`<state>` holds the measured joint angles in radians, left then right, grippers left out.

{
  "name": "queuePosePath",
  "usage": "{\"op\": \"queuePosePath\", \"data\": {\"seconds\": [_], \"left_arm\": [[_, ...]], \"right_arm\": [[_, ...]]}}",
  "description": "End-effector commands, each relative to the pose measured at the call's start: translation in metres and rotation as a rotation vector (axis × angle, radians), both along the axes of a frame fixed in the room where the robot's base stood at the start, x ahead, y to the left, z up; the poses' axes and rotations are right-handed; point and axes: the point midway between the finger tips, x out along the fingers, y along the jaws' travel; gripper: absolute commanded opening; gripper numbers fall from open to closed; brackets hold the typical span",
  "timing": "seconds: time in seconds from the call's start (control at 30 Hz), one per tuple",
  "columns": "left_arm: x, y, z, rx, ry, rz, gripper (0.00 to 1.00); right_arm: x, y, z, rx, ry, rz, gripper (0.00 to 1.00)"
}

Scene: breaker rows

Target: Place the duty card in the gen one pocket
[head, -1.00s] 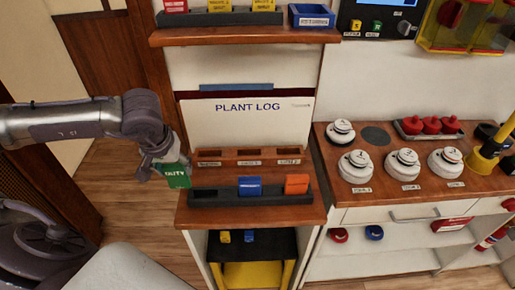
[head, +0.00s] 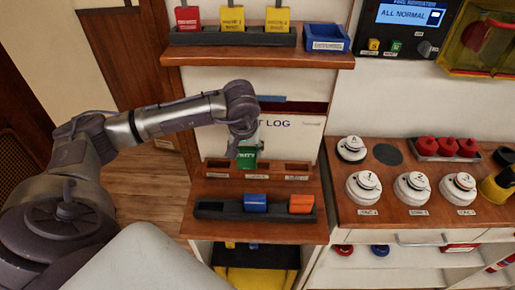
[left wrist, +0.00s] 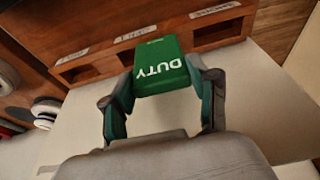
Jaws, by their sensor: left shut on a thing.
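My left gripper (head: 246,146) is shut on the green duty card (head: 246,159) and holds it at the wooden pocket rack (head: 236,175) on the counter. In the left wrist view the card (left wrist: 161,68) sits between the two fingers, with "DUTY" readable upside down. The rack has three pockets with white labels, too small to read surely. In the head view the card overlaps the left part of the middle pocket (head: 262,167). I cannot tell whether it touches the rack. My right gripper is not in view.
A dark rack (head: 228,210) in front holds a blue card (head: 255,203) and an orange card (head: 301,204). A plant log board (head: 300,137) stands behind. A shelf above holds red and yellow cards and a blue tray (head: 322,36). White breaker knobs are on the right.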

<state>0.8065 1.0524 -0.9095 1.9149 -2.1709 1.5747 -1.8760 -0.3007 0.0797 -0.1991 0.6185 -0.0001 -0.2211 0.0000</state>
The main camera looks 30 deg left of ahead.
Motion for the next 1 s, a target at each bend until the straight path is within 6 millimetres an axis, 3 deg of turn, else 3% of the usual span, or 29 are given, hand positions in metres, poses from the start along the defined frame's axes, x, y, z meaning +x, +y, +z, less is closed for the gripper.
{"op": "queuePosePath", "data": {"seconds": [0.1, 0.23, 0.37, 0.6, 0.93, 0.97, 1.0], "left_arm": [[0.020, -0.012, 0.003, -0.002, 0.000, -0.001, 0.19], [0.030, -0.017, 0.001, 0.001, 0.001, -0.001, 0.19], [0.031, -0.018, -0.006, 0.000, 0.004, 0.000, 0.19], [0.030, -0.018, -0.034, 0.000, 0.004, 0.000, 0.19], [0.031, -0.017, -0.040, 0.001, 0.001, -0.001, 0.19], [0.031, -0.017, -0.039, 0.001, 0.001, -0.001, 0.63], [0.031, -0.017, -0.038, 0.001, 0.001, -0.001, 0.69]], "right_arm": [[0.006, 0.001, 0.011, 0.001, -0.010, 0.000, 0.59], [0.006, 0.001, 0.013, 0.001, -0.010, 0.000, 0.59], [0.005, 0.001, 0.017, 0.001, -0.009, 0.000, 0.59], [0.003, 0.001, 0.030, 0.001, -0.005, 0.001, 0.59], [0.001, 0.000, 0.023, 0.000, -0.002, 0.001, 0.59], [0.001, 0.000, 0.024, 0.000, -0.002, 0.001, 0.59], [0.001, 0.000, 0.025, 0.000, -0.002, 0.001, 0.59]]}}
